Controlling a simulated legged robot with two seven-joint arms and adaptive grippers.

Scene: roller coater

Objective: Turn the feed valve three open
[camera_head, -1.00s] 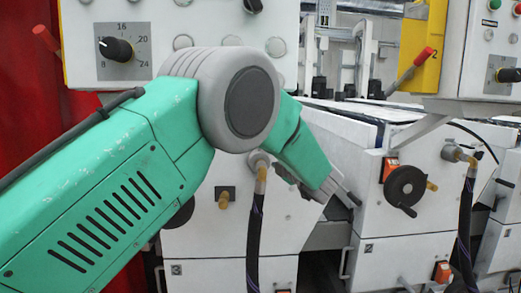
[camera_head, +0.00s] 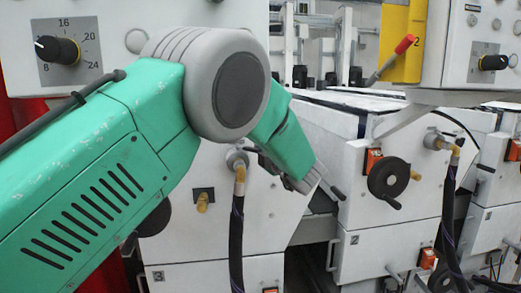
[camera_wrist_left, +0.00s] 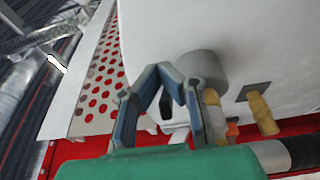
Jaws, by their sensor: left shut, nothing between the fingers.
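No label that I can read marks a feed valve three. On the white machine front in the head view are a brass hose fitting (camera_head: 239,172), a brass stub on a dark plate (camera_head: 202,203) and a black handwheel (camera_head: 388,178). My left gripper (camera_head: 306,184) is right of the hose fitting, beside the white panel, partly hidden by its own arm. In the left wrist view it (camera_wrist_left: 168,72) is shut and empty, its fingertips together near a grey round fitting (camera_wrist_left: 203,67). A brass stub (camera_wrist_left: 263,113) shows to the right. My right gripper is out of view.
A black hose (camera_head: 237,240) hangs from the near fitting, and another (camera_head: 447,210) hangs at the right. A control box with a dial (camera_head: 57,50) is at upper left. A yellow panel with a red-tipped lever (camera_head: 403,45) stands at the back.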

